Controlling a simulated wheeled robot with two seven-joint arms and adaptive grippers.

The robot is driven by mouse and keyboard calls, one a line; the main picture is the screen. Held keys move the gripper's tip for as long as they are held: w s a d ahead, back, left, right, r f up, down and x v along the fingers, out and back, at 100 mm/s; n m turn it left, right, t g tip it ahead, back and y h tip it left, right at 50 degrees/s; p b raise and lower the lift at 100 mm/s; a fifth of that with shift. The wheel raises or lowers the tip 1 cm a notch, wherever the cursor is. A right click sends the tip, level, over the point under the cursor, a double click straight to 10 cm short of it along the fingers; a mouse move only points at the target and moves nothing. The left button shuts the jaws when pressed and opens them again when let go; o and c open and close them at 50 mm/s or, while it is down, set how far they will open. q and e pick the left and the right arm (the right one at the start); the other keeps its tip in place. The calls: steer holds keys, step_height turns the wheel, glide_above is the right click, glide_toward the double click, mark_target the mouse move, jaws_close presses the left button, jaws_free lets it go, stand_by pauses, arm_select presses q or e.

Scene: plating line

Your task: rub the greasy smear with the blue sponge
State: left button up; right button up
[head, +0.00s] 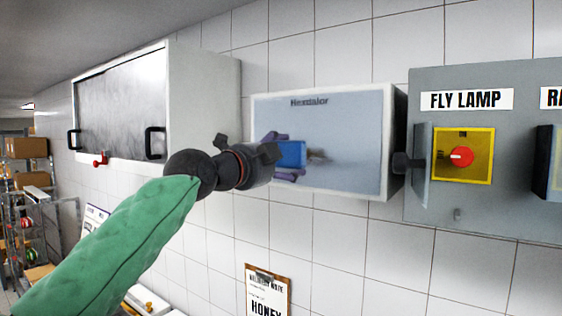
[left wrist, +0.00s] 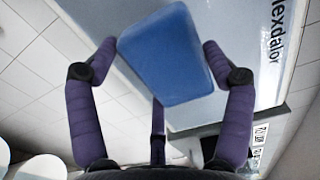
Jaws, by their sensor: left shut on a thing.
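The blue sponge (head: 291,154) is in my left gripper (head: 284,160), whose purple fingers are shut on it. In the left wrist view the sponge (left wrist: 165,55) sits between the fingertips, its broad blue face showing. The greasy smear (head: 317,157) is a small brownish patch on the pale blue-grey front of the wall box marked Nexdalor (head: 350,130). The sponge is just left of the visible smear and may cover part of it. I cannot tell whether the sponge touches the panel. My right gripper is not in view.
A white cabinet (head: 208,100) with black handles hangs left of the box. A grey panel labelled FLY LAMP (head: 465,205), with a red knob (head: 461,156) and an open flap (head: 421,165), is on the right. A clipboard (head: 268,292) hangs below. The tiled wall between is bare.

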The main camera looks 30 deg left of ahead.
mark_target(337, 162)
arm_select(q)
steer(key=shift+w+d, duration=0.1)
steer(key=shift+w, duration=0.8)
steer(key=shift+s+d, duration=0.15)
steer(key=shift+d, duration=2.65)
steer(key=shift+s+d+b, duration=0.2)
steer(key=shift+d+b, duration=0.1)
steer(key=shift+d, duration=2.15)
